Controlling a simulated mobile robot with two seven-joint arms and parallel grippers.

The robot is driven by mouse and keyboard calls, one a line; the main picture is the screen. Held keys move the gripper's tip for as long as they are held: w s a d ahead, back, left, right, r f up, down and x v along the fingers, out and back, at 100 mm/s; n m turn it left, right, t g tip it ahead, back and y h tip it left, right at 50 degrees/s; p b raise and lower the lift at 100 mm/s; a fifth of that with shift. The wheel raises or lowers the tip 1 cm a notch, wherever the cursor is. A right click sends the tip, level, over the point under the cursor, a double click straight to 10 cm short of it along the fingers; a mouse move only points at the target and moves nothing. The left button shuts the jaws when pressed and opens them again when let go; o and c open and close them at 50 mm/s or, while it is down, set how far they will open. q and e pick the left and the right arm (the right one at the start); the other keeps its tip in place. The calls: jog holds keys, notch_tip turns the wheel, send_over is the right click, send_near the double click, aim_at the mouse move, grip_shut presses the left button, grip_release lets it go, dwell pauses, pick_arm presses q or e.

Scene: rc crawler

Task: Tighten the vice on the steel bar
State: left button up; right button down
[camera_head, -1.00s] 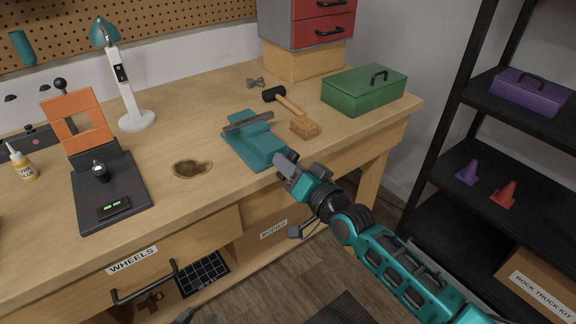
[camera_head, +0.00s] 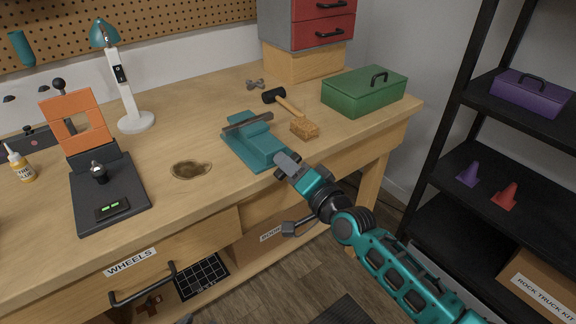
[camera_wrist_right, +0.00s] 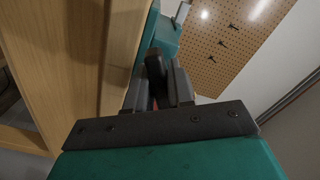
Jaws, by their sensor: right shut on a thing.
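The teal vice (camera_head: 262,148) stands at the front edge of the workbench. The grey steel bar (camera_head: 247,122) lies across the vice, between its jaws as far as I can see. My right gripper (camera_head: 285,163) is at the front end of the vice and hides most of its handle in the head view. In the right wrist view, the dark vice handle (camera_wrist_right: 155,66) sits between the fingers of my right gripper (camera_wrist_right: 165,82), which are shut on it. My left gripper is not in view.
A black shelf (camera_head: 500,165) stands at right.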

jog(key=shift+s+f, duration=0.1)
jog(key=shift+f, duration=0.05)
jog(key=c, duration=1.4)
grip_release()
jog(key=shift+o, duration=0.2)
jog(key=v, duration=1.3)
jog(key=shift+p, duration=0.4)
jog(key=s+d+f+n+g+h, duration=0.1)
jog(key=s+d+f+n+h, duration=0.2)
jog(key=s+f, duration=0.4)
jog(key=s+d+f+n+g+h, duration=0.2)
jog(key=s+d+f+n+h, duration=0.2)
jog(key=s+d+f, duration=0.3)
notch_tip(320, 180, down, 4)
jog(key=shift+s+r+g+h, duration=0.2)
jog(key=shift+s+g+h, duration=0.1)
jog(key=shift+s+h, duration=0.35)
